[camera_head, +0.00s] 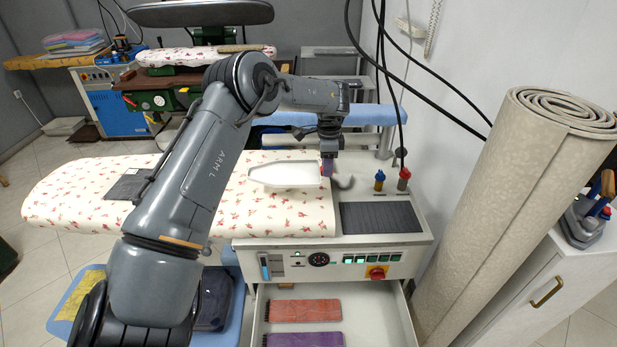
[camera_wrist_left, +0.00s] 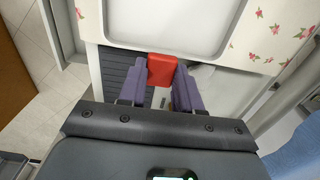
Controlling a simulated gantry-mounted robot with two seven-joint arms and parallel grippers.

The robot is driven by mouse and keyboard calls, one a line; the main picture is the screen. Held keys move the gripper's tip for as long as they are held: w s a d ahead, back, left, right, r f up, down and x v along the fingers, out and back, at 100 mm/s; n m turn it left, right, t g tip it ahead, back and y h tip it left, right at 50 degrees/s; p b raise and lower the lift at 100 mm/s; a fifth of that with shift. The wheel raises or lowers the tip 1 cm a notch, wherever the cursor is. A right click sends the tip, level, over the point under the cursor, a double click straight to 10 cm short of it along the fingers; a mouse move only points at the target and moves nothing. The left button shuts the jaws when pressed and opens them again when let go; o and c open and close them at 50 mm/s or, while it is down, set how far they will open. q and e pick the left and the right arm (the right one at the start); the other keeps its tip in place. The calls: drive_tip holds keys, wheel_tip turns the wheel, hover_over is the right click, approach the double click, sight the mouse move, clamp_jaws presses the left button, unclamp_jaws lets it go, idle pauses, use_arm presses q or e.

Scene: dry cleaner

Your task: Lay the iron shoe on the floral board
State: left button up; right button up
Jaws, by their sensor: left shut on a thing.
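The iron shoe (camera_head: 285,174) is a pale, shallow, rimmed plate over the right part of the floral board (camera_head: 270,218). It also shows in the left wrist view (camera_wrist_left: 170,22), with a red block (camera_wrist_left: 161,70) at its near end. My left gripper (camera_head: 327,166) is at the shoe's right end. Its purple fingers, seen in the left wrist view (camera_wrist_left: 160,88), are shut on the red block. The shoe looks roughly flat; I cannot tell whether it touches the board. My left arm hides part of the board. My right gripper is not in view.
A dark ribbed mat (camera_head: 380,217) lies right of the board, with small blue-and-yellow (camera_head: 379,180) and red (camera_head: 403,179) items behind it. A rolled carpet (camera_head: 510,190) stands at right. Black cables hang behind.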

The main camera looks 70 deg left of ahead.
sight(314, 167)
use_arm(q)
drive_tip(key=s+a+f, duration=0.1)
drive_tip(key=a+f, duration=0.1)
drive_tip(key=a, duration=0.1)
drive_tip(key=s+a+f, duration=0.1)
drive_tip(key=shift+s+a+f, duration=0.2)
drive_tip(key=shift+s+a, duration=0.1)
drive_tip(key=shift+f+b, duration=0.65)
drive_tip(key=shift+f, duration=1.25)
drive_tip(key=shift+f, duration=0.15)
drive_tip(key=o, duration=1.1)
drive_tip(key=shift+c, duration=0.2)
